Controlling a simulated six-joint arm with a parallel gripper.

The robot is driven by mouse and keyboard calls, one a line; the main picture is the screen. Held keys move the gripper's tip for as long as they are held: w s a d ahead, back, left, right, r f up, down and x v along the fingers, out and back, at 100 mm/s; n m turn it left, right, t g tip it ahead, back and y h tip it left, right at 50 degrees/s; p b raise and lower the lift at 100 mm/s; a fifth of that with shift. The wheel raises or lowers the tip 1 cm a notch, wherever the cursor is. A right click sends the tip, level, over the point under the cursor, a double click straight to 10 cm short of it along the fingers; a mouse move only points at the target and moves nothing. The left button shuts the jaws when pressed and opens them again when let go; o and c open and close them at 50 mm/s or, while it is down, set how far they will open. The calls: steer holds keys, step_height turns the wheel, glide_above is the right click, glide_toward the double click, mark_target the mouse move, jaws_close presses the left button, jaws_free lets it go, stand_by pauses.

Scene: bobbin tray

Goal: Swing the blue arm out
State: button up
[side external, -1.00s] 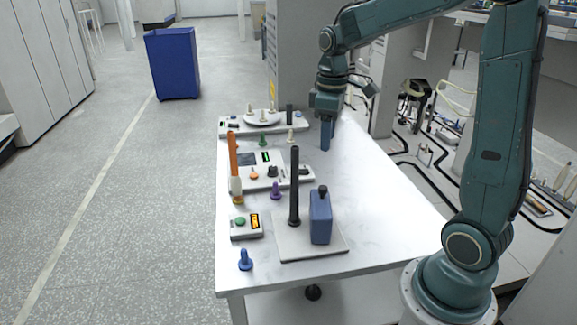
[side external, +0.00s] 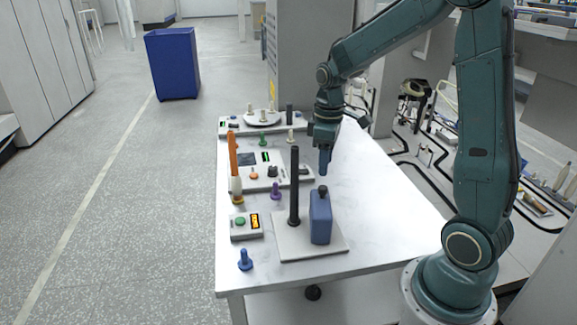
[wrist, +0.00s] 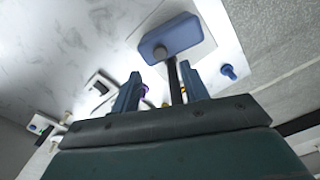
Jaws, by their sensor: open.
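The blue arm (side external: 320,220) looks like an upright blue block with a dark knob (side external: 323,189) on top. It stands beside a tall black post (side external: 294,195) on a pale base plate (side external: 285,246) near the table's front. In the wrist view the blue arm (wrist: 175,36) shows beyond the fingertips, with the post (wrist: 173,80) seen between them. My gripper (side external: 325,168) points down, open and empty, behind and above the blue arm, apart from it. Its two blue fingers (wrist: 162,88) show in the wrist view. How the blue arm joins the post is unclear.
A small box with a green button (side external: 240,221), a blue peg (side external: 245,260), a purple peg (side external: 276,191) and an orange upright piece (side external: 233,155) stand left of the post. A panel (side external: 270,172) and a tray (side external: 285,122) lie farther back. The table's right side is clear.

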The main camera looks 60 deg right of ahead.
mark_target(323, 187)
steer(key=shift+f, duration=3.6)
jaws_close()
